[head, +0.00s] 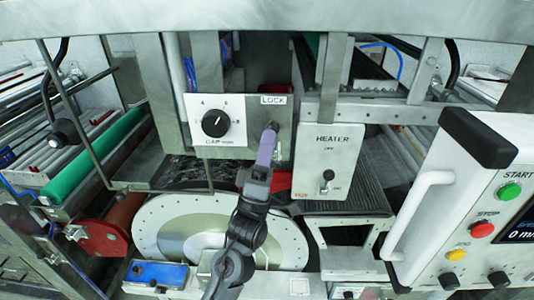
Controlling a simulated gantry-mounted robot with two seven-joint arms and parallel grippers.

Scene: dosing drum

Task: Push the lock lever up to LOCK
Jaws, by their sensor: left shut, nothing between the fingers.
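The LOCK label (273,99) is on the grey metal panel in the middle of the head view, right of the gap dial. My left gripper (268,140) reaches up from the bottom centre, its slim purple-grey fingers shut and empty. Its tip is just below the LOCK label, in front of the panel. The lock lever is largely hidden behind the gripper, and I cannot make out its position or whether the fingers touch it. My right gripper is out of view.
The white gap dial plate (217,121) is left of the gripper. The heater switch box (322,165) is close on its right. Below is a large pale round drum end (165,222). A control box (465,190) with a white handle fills the right side.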

